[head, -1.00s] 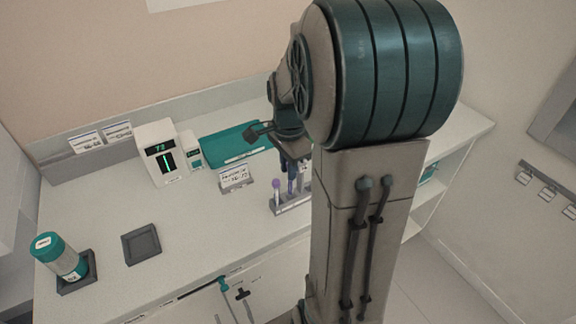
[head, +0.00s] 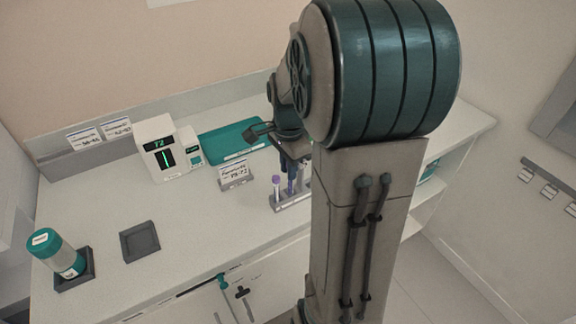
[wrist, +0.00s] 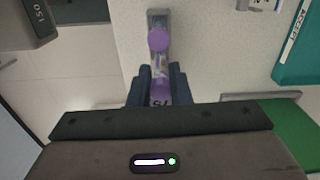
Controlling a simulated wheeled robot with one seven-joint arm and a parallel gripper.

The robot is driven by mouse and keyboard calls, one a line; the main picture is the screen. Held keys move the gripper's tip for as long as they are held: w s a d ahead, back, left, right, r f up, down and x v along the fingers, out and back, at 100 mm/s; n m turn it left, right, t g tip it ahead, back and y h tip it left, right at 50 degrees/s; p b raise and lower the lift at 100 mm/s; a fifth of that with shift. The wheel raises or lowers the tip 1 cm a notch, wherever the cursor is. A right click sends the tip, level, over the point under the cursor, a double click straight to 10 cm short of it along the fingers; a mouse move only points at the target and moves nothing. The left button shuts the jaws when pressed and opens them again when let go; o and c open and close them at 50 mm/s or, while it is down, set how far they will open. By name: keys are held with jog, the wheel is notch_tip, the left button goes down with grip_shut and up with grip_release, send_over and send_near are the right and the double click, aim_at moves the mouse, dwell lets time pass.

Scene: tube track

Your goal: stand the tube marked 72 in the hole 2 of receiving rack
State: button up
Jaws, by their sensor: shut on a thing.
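My gripper (head: 289,168) is shut on a tube (head: 291,187) at the rack (head: 292,202) on the counter; my arm partly hides both. In the wrist view my gripper (wrist: 159,84) has its dark fingers on both sides of the held tube (wrist: 160,92), which has a purple cap. Its mark is only partly readable. A second purple-capped tube (head: 276,182) stands upright in the left end of the rack; in the wrist view its cap (wrist: 158,39) shows ahead of the fingers. I cannot tell whether the held tube is seated in a hole.
A label stand (head: 236,174) is behind the rack. The counter between is clear.

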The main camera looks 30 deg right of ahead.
jog(key=shift+f, duration=0.25)
jog(key=shift+f+b, duration=0.4)
jog(key=shift+b, duration=0.1)
jog(key=o, duration=0.8)
notch_tip(320, 180, up, 14)
jog(key=shift+f, duration=0.1)
dwell(0.5)
dwell(0.4)
